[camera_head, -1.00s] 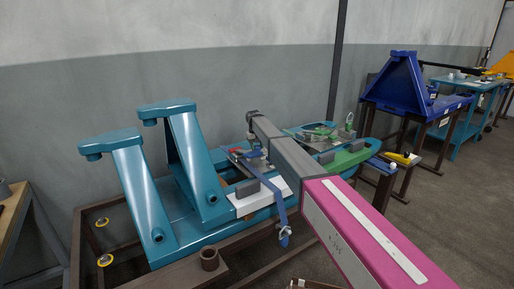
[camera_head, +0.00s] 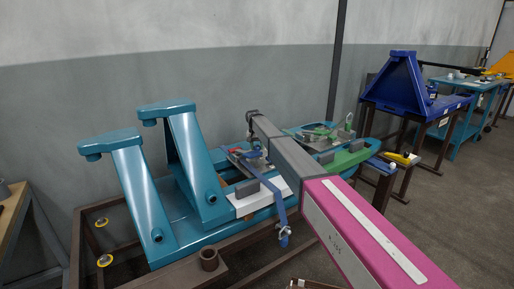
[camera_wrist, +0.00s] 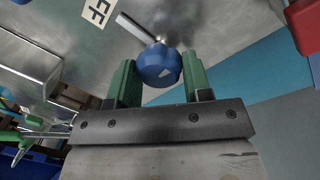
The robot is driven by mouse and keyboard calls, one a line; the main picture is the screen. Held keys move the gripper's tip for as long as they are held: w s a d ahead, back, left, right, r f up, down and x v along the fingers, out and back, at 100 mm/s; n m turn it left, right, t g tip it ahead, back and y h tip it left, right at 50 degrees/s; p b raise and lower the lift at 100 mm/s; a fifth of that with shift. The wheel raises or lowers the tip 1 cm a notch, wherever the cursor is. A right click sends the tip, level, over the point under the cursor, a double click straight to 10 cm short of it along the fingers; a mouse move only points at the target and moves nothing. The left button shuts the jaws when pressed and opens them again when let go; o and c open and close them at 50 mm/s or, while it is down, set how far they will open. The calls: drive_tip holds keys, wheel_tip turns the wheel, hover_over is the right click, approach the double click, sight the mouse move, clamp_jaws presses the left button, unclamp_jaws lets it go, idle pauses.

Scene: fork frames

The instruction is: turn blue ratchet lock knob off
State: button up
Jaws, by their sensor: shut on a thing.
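The blue knob (camera_wrist: 160,66) sits on a grey metal plate, with a metal bar (camera_wrist: 136,28) beside it running to the upper left. My gripper (camera_wrist: 159,72) has its green fingers on either side of the knob and is shut on it. A white label (camera_wrist: 98,10) with the letters "FF" showing, cut off by the frame's top, lies up and left of the knob. In the head view, my grey and magenta arm reaches over the teal fixture (camera_head: 158,205), and the knob cannot be made out clearly.
A red part (camera_wrist: 304,25) shows at the wrist view's right. A dark blue stand (camera_head: 405,85) is behind at right.

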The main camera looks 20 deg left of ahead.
drive_tip(key=o, duration=0.9)
drive_tip(key=r, duration=0.3)
drive_tip(key=a+r, duration=0.1)
drive_tip(key=r, duration=0.6)
drive_tip(key=shift+s+a+r, duration=0.1)
drive_tip(key=shift+a+r, duration=0.05)
drive_tip(key=shift+r, duration=0.25)
